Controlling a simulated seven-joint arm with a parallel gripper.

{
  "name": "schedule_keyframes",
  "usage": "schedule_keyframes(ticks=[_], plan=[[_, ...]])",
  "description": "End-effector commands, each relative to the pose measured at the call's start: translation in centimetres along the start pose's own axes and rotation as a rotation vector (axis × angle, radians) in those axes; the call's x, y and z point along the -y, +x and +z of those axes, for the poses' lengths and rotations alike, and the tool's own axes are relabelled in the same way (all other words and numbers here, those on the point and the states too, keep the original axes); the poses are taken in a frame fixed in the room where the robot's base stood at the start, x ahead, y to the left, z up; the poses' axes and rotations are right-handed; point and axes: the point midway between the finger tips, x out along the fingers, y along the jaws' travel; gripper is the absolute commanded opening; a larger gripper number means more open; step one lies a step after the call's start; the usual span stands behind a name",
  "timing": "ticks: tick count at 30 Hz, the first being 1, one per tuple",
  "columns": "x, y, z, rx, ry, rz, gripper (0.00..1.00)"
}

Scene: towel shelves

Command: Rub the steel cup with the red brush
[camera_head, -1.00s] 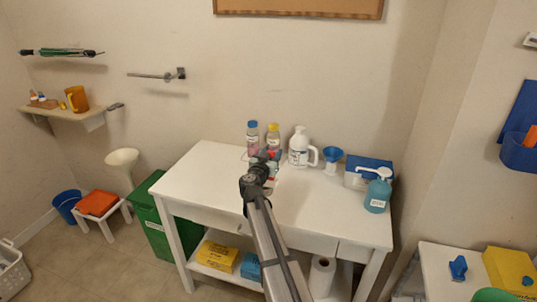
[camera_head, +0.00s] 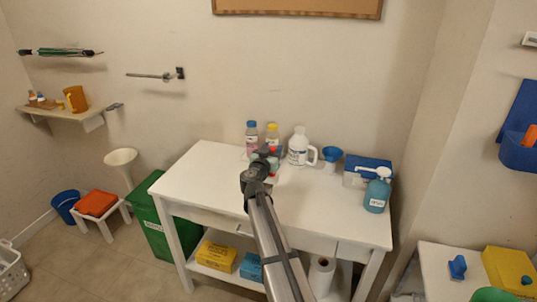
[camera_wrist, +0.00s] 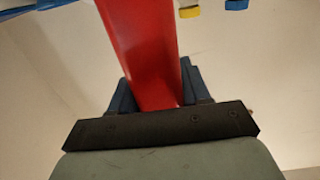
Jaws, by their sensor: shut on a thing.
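My gripper (camera_head: 268,156) is over the back middle of the white table (camera_head: 223,165), in front of the bottles. In the wrist view its dark blue fingers are shut on a long red handle (camera_wrist: 140,45), which I take to be the red brush. The handle runs up and out of the top of that view, so its bristle end does not show clearly. In the head view only small red bits show beside the gripper. I cannot make out the steel cup; my arm and gripper cover part of the table.
Bottles with a blue cap (camera_head: 252,135) and a yellow cap (camera_head: 272,135), a white jug (camera_head: 299,148) and a blue funnel (camera_head: 332,155) stand along the table's back. A blue box (camera_head: 366,167) and a teal pump bottle (camera_head: 377,194) stand right. The table's left part is clear.

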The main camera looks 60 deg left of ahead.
Motion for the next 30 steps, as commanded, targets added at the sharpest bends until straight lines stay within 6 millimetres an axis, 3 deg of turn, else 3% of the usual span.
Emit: schedule_keyframes(ticks=[18,30], plan=[[0.0,0.0,-5.6,-0.001,0.001,0.001,0.16],[0.0,0.0,-6.2,-0.001,0.0,0.0,0.16]])
